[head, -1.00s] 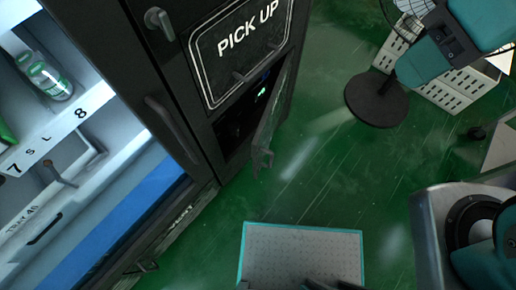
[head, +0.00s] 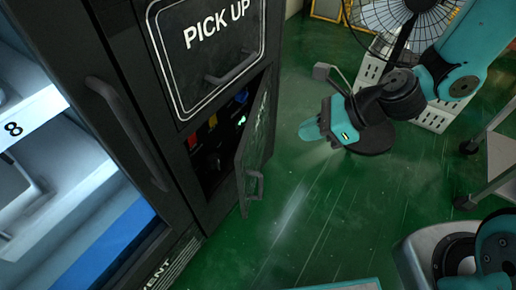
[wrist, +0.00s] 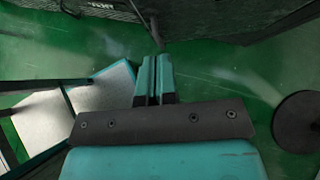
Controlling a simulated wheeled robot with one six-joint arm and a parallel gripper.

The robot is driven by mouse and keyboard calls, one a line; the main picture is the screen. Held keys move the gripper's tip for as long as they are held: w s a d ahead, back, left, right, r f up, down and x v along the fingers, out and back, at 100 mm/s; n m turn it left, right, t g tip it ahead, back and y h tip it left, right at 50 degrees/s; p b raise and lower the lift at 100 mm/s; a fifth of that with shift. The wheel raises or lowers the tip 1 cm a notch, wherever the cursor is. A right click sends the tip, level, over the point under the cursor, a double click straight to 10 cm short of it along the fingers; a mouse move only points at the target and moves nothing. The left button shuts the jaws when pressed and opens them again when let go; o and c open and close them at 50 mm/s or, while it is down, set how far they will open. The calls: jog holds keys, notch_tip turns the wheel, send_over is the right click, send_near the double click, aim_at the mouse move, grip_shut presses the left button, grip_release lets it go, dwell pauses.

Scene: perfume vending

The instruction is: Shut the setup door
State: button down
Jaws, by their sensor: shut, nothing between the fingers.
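The setup door (head: 254,142) is a small dark door low on the vending machine, below the PICK UP panel. It stands open, swung out from the front, with a bar handle (head: 254,185) on its outer side. Behind it the compartment (head: 205,150) shows red, yellow and blue parts and a green light. My gripper (head: 308,130) is to the right of the door, apart from it, with its teal fingers together and empty. The wrist view shows the shut fingers (wrist: 155,78) pointing toward the machine's dark lower front.
A round black fan base (head: 370,140) stands on the green floor behind my gripper, with a white perforated crate (head: 437,113) nearby. A metal cart (head: 500,150) is at the right. The floor (head: 310,215) in front of the door is clear.

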aim_at(247, 145)
jog(key=x, duration=0.3)
jog(key=r+b+x, duration=0.1)
jog(key=x, duration=0.3)
jog(key=a+b+x, duration=0.1)
jog(key=x, duration=0.3)
jog(key=shift+w+a, duration=0.2)
jog(key=shift+a, duration=0.1)
jog(key=shift+w+a, duration=0.25)
jog(key=shift+a, duration=0.35)
jog(key=shift+r, duration=0.15)
